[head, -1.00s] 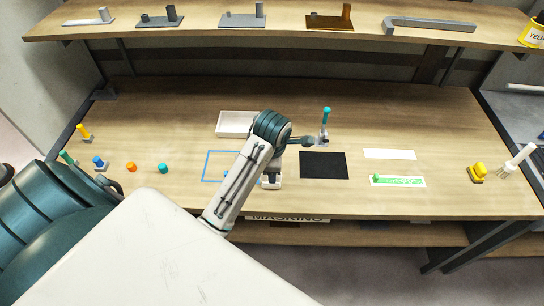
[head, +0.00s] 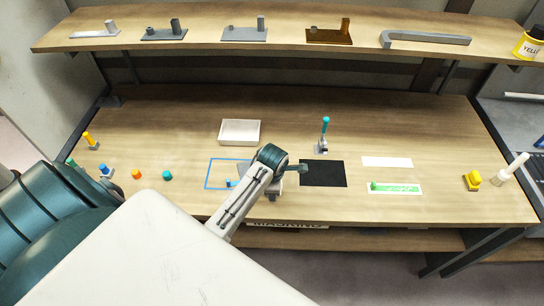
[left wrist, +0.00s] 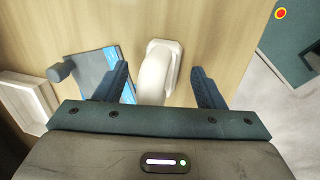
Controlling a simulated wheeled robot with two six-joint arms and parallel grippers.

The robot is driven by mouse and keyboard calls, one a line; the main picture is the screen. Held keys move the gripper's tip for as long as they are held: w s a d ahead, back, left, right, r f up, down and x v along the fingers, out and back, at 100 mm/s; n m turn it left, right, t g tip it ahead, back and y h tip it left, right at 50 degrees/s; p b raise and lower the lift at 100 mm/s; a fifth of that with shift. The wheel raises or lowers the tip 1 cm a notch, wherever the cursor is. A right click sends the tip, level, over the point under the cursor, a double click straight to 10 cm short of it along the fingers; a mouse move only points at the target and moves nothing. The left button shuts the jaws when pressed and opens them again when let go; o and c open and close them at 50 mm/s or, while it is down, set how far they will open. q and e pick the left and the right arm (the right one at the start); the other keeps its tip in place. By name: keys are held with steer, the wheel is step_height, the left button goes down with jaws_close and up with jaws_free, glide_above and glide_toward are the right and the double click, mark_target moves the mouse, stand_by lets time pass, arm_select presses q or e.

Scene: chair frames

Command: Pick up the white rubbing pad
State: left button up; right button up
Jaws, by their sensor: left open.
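The white rubbing pad (left wrist: 154,75) shows in the left wrist view, with a rounded handle on a pale flat base on the wooden table. My left gripper (left wrist: 160,68) is open, with one dark finger on each side of the pad. Both fingers look apart from it; I cannot tell how high they are above the table. In the head view my left arm (head: 245,195) reaches over the near part of the table and mostly covers the pad. My right gripper is not in view.
A grey plate with a knob (left wrist: 88,70) lies in a blue outline (head: 208,173) beside the pad. A white tray (head: 240,140) stands behind. A black mat (head: 323,173) and a teal-handled tool (head: 324,135) are to the right. The table's front edge is close.

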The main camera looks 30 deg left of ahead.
arm_select(q)
steer(key=shift+c, duration=0.2)
steer(key=c, duration=1.1)
steer(key=shift+r, duration=0.1)
steer(key=shift+r+b, duration=0.5)
step_height(320, 180, up, 2)
steer(key=shift+r+b, duration=0.1)
steer(key=shift+b, duration=0.65)
steer(key=shift+s+d+r+b, duration=0.3)
steer(key=shift+s+d+b, duration=0.65)
steer(key=shift+s, duration=1.5)
steer(key=shift+s+d+r+b, duration=0.25)
steer(key=shift+s+d+b, duration=0.7)
steer(key=shift+s, duration=1.5)
steer(key=shift+s+d+r+b, duration=0.4)
steer(key=shift+s+d, duration=1)
steer(key=shift+s, duration=1.05)
steer(key=shift+f, duration=0.15)
